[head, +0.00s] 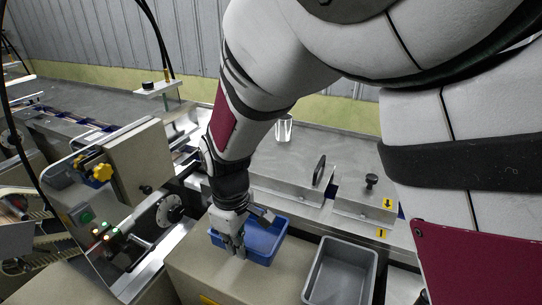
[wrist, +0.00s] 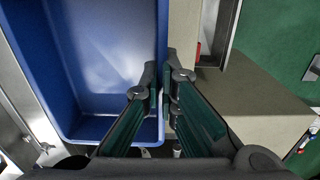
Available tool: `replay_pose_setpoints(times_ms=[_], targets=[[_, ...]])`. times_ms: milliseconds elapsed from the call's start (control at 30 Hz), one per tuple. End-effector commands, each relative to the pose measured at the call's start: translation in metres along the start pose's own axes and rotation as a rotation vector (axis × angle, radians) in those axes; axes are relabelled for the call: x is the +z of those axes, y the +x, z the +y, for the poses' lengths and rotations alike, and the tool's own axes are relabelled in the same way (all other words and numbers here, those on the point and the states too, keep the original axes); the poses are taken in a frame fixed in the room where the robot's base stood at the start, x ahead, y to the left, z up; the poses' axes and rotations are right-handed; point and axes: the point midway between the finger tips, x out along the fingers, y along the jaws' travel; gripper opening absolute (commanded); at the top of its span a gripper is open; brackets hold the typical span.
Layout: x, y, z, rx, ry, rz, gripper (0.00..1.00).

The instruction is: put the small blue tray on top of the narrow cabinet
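The small blue tray (head: 262,240) is at the back of a beige box-like top in the head view. It fills the left of the wrist view (wrist: 100,60), appears empty and looks roughly level. My gripper (head: 234,246) points down at its near left side. In the wrist view, my gripper's fingertips (wrist: 160,78) are close together on either side of the tray's wall, one inside and one outside, and appear to pinch it. I cannot tell whether the tray rests on the surface below. The beige top (head: 215,275) may be the narrow cabinet; its label is not readable.
A grey bin (head: 340,272) stands close to the right of the blue tray. A metal machine bed with a black knob (head: 371,181) lies behind. The near part of the beige top is clear.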

Motion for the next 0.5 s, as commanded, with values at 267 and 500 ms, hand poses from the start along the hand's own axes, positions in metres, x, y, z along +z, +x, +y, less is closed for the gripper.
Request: replay_pose_setpoints(times_ms=[267, 500], targets=[[0.0, 0.036, 0.0, -0.001, -0.001, 0.0, 0.0], [0.001, 0.061, -0.001, -0.002, 0.0, -0.003, 0.0]])
